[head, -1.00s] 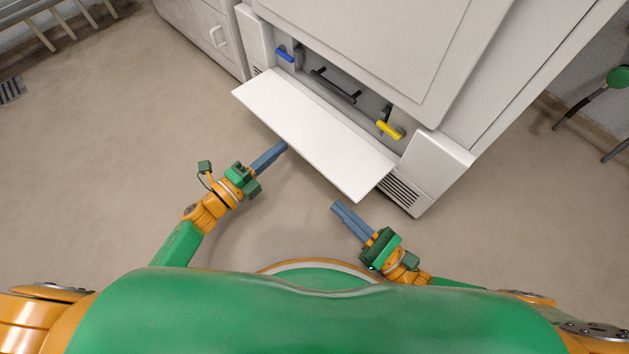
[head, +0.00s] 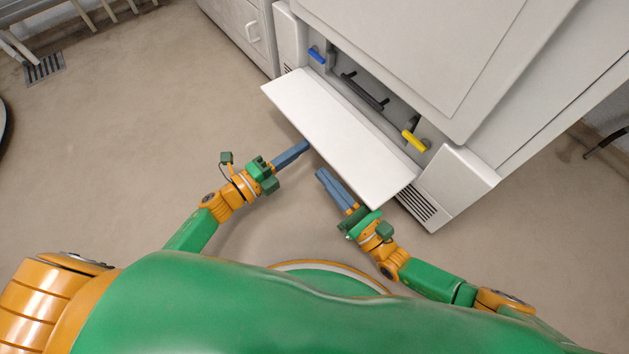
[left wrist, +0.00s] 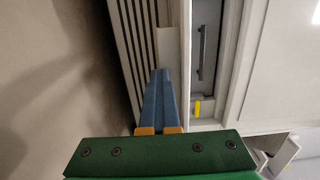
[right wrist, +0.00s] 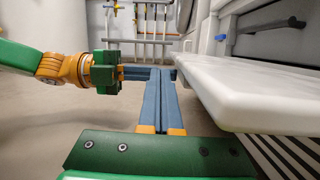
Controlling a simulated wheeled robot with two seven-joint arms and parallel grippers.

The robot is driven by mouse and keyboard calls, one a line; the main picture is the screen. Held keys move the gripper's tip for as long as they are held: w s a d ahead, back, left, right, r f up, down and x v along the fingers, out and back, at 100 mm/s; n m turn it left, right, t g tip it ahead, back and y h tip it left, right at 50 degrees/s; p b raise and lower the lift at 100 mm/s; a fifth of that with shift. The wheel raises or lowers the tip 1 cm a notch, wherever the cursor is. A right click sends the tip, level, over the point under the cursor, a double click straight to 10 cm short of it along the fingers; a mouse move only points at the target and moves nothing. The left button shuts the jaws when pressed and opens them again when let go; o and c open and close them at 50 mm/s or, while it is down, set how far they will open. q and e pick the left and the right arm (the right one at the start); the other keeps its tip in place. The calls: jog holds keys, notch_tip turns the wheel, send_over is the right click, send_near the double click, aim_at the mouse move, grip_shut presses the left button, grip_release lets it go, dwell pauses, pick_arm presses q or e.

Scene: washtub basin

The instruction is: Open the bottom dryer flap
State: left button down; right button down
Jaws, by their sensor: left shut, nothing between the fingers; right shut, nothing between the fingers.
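The bottom dryer flap (head: 340,140) is a white panel that stands open, sticking out from the lower front of the white dryer (head: 420,50). It shows as a thick white slab on the right of the right wrist view (right wrist: 270,85). My left gripper (head: 304,146) is shut and empty, its tips close to the flap's outer edge; contact cannot be told. My right gripper (head: 321,175) is shut and empty, just outside the same edge. In the right wrist view my right fingers (right wrist: 160,74) lie left of the flap, near my left fingers.
Behind the flap is an open recess with a dark bar handle (head: 363,91), a blue lever (head: 317,55) and a yellow lever (head: 413,140). A vent grille (head: 422,207) sits at the dryer's lower right. A white cabinet (head: 240,30) stands to the left.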

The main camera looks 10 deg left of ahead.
pick_arm(q)
jog(key=shift+w+r, duration=0.2)
jog(key=shift+w, duration=0.1)
pick_arm(e)
jog(key=shift+r+m, duration=0.4)
jog(key=shift+r, duration=0.25)
